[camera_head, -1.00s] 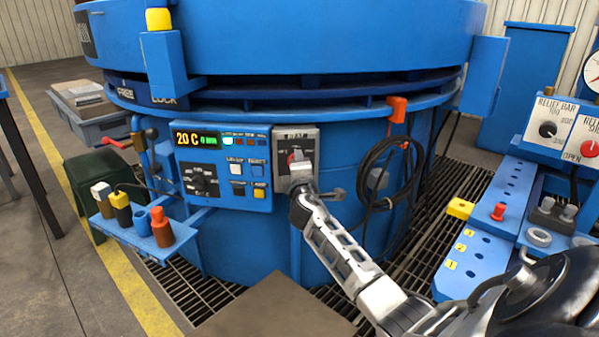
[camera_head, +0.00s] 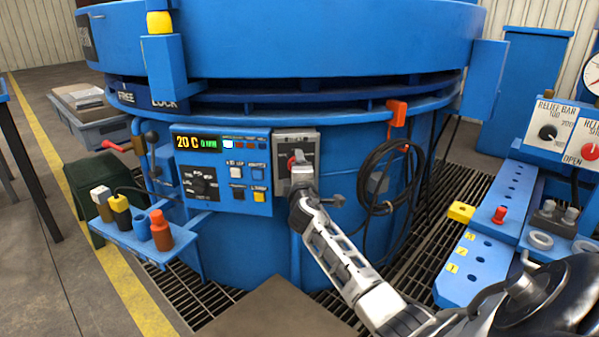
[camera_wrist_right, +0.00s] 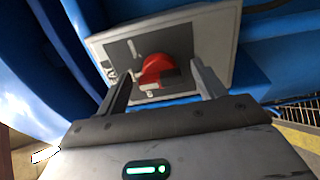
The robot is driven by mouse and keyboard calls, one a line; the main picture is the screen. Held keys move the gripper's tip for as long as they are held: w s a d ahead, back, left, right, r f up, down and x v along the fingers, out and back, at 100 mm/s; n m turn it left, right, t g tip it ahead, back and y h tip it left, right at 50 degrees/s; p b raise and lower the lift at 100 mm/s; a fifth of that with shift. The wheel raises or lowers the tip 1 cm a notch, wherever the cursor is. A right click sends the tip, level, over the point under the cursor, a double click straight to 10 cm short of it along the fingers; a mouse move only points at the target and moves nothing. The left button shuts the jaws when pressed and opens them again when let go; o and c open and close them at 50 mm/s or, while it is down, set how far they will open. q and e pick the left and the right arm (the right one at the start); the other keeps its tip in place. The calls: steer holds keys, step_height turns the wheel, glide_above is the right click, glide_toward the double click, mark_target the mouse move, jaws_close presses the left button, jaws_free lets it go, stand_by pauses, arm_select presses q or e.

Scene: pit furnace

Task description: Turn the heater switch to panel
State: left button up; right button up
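The heater switch is a red rotary knob (camera_head: 296,160) on a grey plate (camera_head: 308,137) fixed to the blue furnace, right of the display panel. My right gripper (camera_head: 300,178) is right in front of it and hides the plate's lower part. In the right wrist view the red knob (camera_wrist_right: 157,74) sits between the two fingertips of my right gripper (camera_wrist_right: 163,85). The fingers are apart, with visible gaps beside the knob. The small plate lettering is not readable, so I cannot tell which position the knob points to. My left gripper is not in view.
The blue control panel (camera_head: 222,168) with display, buttons and black dial is just left of the switch. A coiled black cable (camera_head: 385,178) hangs to the right. A shelf with colored bottles (camera_head: 145,238) juts out at left. A blue bench (camera_head: 475,262) stands at right.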

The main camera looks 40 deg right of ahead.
arm_select(q)
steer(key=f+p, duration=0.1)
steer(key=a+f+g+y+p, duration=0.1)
steer(key=p, duration=0.1)
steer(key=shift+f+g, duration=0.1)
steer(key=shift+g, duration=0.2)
arm_select(e)
steer(key=v, duration=1.6)
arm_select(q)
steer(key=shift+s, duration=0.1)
